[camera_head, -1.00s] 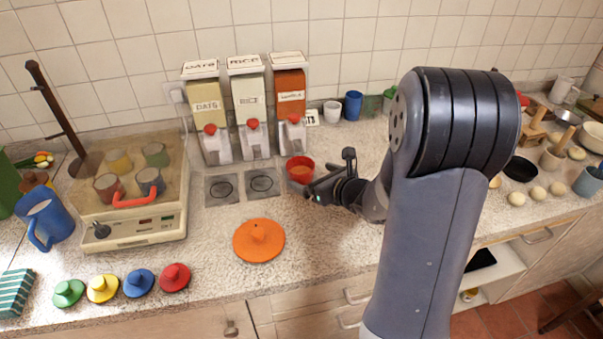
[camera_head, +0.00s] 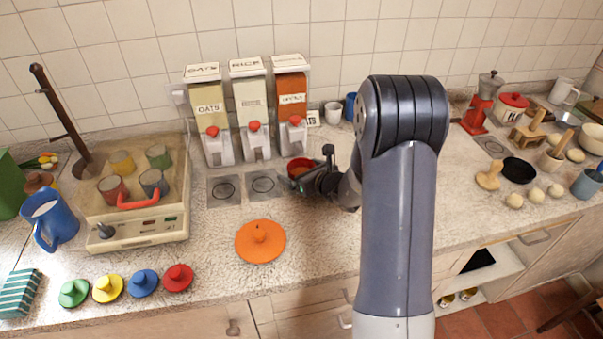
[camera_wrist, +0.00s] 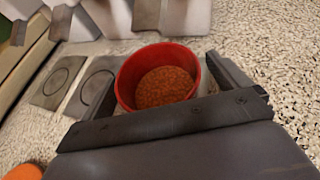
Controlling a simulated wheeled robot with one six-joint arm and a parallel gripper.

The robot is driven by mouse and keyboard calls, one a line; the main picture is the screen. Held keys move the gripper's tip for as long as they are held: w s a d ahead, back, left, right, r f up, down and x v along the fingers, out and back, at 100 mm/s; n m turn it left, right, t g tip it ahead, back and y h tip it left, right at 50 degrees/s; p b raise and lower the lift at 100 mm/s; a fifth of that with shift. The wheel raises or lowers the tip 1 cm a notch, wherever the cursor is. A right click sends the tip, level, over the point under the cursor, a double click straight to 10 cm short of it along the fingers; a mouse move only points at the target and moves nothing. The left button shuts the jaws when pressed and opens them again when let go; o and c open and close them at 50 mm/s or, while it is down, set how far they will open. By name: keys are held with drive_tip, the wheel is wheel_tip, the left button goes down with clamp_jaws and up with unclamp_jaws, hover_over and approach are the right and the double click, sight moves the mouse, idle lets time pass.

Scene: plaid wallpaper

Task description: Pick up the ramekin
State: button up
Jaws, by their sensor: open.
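The ramekin (camera_head: 299,165) is a small red cup on the counter below the third dispenser, partly hidden by my gripper in the head view. In the wrist view the ramekin (camera_wrist: 158,77) holds an orange-brown grainy fill. My gripper (camera_head: 296,182) is low over the counter at the ramekin's near side. In the wrist view the open fingers (camera_wrist: 168,88) stand either side of the ramekin, with a visible gap at the right finger. Whether the left finger touches it I cannot tell.
Three dispensers (camera_head: 250,110) stand behind, the third with orange content. Round-marked pads (camera_head: 262,184) lie left of the ramekin. An orange lid (camera_head: 260,241) lies in front. A white cup (camera_head: 333,113) stands behind to the right. The counter right of the lid is clear.

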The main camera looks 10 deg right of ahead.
drive_tip(key=shift+c, duration=0.5)
drive_tip(key=c, duration=1.1)
drive_tip(key=shift+r, duration=0.15)
